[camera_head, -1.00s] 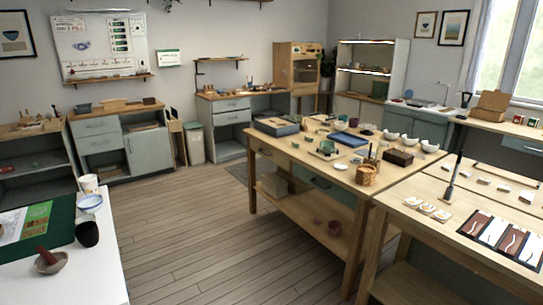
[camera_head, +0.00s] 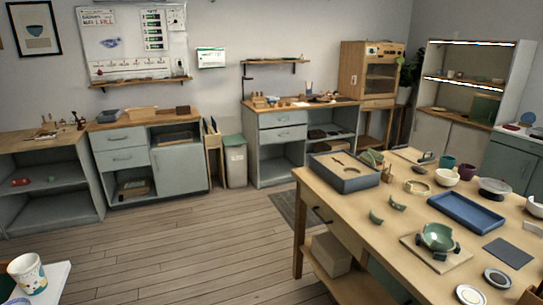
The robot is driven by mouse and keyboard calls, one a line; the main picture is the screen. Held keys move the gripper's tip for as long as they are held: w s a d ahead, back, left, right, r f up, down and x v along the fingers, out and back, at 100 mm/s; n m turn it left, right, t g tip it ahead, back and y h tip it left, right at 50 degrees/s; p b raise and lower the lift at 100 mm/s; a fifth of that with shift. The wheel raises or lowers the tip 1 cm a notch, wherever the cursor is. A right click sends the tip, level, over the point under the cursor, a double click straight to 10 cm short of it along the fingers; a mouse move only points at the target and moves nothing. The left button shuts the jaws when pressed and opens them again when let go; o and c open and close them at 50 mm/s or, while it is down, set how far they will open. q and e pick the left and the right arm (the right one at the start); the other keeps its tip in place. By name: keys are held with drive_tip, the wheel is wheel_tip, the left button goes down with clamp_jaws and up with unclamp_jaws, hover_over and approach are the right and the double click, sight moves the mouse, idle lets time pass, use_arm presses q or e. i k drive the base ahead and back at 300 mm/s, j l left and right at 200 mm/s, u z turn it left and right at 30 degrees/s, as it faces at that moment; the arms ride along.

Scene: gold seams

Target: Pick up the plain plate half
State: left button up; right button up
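I cannot pick out a plain plate half for sure. On the wooden worktable (camera_head: 345,207) at the right, two small curved green pieces lie apart, one nearer (camera_head: 376,217) and one farther back (camera_head: 397,203). A green bowl (camera_head: 437,237) sits on a small board among dark supports. Neither of my grippers is in view.
A grey-blue box (camera_head: 345,172) and a blue tray (camera_head: 466,212) stand on the worktable. A paper cup (camera_head: 27,274) is on a white table at lower left. Cabinets (camera_head: 150,158) and a bin (camera_head: 235,162) line the back wall. Wooden floor between is clear.

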sight(378, 156)
drive_tip(key=i+j+u, duration=0.1)
drive_tip(key=i+u, duration=0.25)
drive_tip(key=i, duration=1.65)
drive_tip(key=i+j+z, duration=0.1)
drive_tip(key=i+z, duration=0.4)
drive_tip(key=i+j+z, duration=0.5)
drive_tip(key=i, duration=0.15)
drive_tip(key=i+j+z, duration=0.45)
drive_tip(key=i, duration=0.05)
